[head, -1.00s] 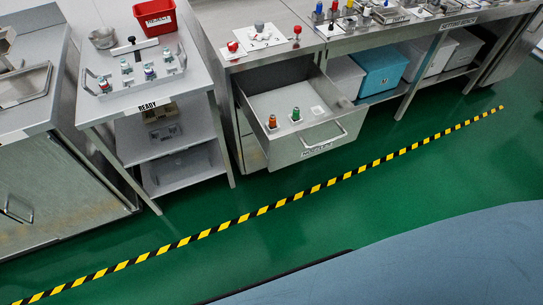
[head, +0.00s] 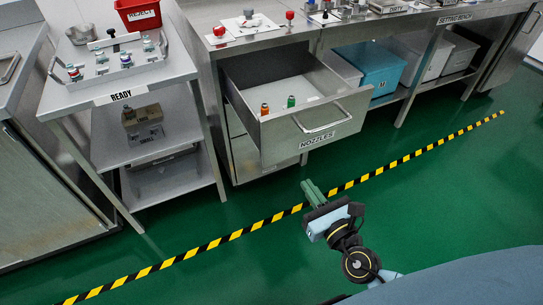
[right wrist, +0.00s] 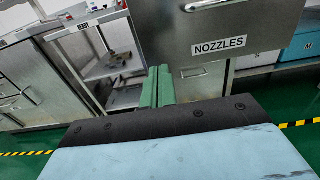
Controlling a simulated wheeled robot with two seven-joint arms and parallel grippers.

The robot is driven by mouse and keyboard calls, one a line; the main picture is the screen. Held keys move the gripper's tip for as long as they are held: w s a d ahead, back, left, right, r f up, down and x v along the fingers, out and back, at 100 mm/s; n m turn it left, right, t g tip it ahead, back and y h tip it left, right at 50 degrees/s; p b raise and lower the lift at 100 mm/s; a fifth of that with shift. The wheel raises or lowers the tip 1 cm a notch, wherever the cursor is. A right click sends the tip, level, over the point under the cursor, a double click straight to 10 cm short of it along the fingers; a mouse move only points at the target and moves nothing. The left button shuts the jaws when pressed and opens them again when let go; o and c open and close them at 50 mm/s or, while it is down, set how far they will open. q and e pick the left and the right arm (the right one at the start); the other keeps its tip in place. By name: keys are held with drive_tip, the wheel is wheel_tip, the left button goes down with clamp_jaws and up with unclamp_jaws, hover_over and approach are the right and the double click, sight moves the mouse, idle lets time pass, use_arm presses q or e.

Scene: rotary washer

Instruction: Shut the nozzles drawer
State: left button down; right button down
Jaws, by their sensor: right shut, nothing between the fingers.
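The nozzles drawer (head: 312,132) is pulled out of the steel cabinet, with its label and bar handle on the front. An orange-topped nozzle (head: 265,109) and a green-topped nozzle (head: 291,102) stand inside it. My right gripper (head: 308,186) is shut and empty, below and in front of the drawer front, apart from it in the head view. In the right wrist view its green fingers (right wrist: 158,86) are together, and the drawer front (right wrist: 225,30) with the NOZZLES label is just beyond, to the upper right. My left gripper is not in view.
A READY cart (head: 150,88) with a tray of parts stands left of the drawer. A red REJECT bin (head: 138,14) is on it. Bins, one blue (head: 368,73), sit under the setting bench at right. The green floor in front is clear, crossed by a yellow-black stripe (head: 240,232).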

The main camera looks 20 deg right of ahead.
sight(278, 144)
drive_tip(key=w, duration=0.9)
drive_tip(key=w+a, duration=0.1)
drive_tip(key=w, duration=0.3)
drive_tip(key=shift+w, duration=0.25)
